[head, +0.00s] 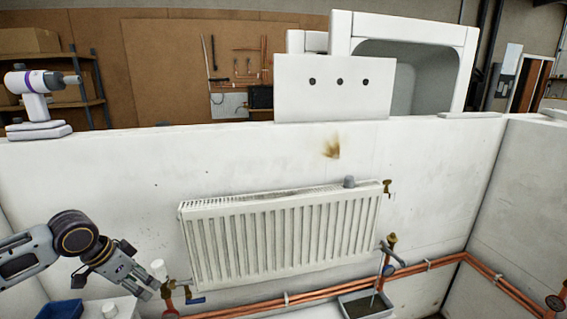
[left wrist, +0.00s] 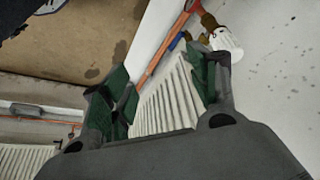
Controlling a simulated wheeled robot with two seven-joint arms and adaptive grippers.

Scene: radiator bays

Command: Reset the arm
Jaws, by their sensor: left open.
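My left arm comes in from the left in the head view. Its gripper (head: 146,284) is angled down to the right, just left of the white radiator's lower left corner. The gripper is open, and nothing shows between its fingers. In the left wrist view the green-padded fingers (left wrist: 166,88) are spread apart, with the ribbed radiator (left wrist: 172,105) seen beyond the gap. A white valve head (head: 158,269) stands close beside the gripper and also shows in the left wrist view (left wrist: 226,40). My right arm and gripper are not in view.
The radiator (head: 285,238) hangs on the white wall below a brown stain (head: 331,148). Copper pipes (head: 440,262) run low along the walls. A grey tray (head: 366,305) lies under the right valve (head: 390,243). A blue bin (head: 66,309) is at lower left.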

